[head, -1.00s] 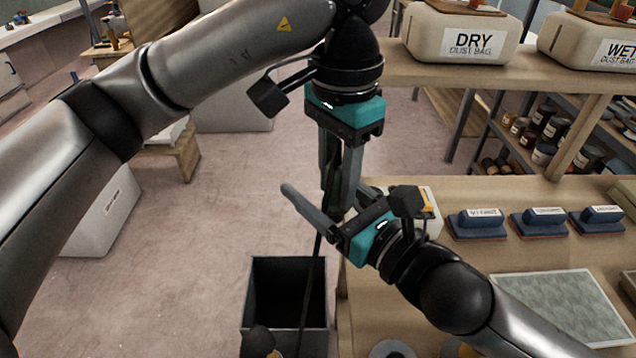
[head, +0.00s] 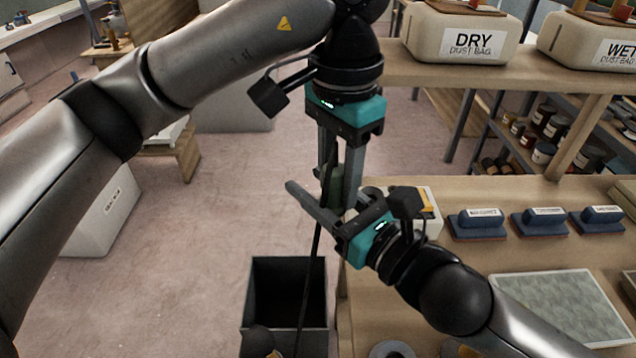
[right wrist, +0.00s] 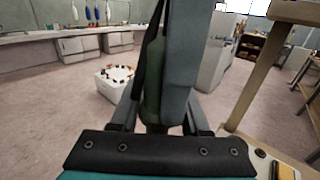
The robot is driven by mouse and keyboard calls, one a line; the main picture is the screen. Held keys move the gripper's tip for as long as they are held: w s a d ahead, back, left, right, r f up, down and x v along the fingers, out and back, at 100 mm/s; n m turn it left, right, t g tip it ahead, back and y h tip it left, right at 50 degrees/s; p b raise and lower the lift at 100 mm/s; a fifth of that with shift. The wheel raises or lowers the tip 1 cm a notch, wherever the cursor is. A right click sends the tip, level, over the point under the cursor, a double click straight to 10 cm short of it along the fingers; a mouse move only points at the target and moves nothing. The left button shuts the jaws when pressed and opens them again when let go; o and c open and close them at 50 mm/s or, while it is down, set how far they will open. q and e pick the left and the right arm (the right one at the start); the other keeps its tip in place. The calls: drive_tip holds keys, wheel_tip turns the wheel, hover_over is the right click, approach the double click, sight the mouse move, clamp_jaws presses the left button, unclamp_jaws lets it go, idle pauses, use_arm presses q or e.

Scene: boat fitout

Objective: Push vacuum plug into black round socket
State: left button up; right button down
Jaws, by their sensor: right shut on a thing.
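The vacuum plug (head: 336,184) is a dark green-grey body, partly hidden between the fingers of both grippers. It also shows in the right wrist view (right wrist: 153,80). A black cable (head: 308,275) hangs down from it. My right gripper (head: 320,190) is shut on the plug from the lower right. My left gripper (head: 339,172) points down from above, its fingers parted around the plug's upper part; one finger hides part of the plug in the right wrist view. I cannot make out a black round socket in either view.
An open dark bin (head: 288,292) stands below the grippers, beside the wooden bench (head: 460,262). The bench holds blue sanding blocks (head: 475,222), a grey-green sheet (head: 560,305) and a white box (head: 431,208) behind my right gripper.

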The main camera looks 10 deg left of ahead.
use_arm(q)
drive_tip(key=o, duration=0.4)
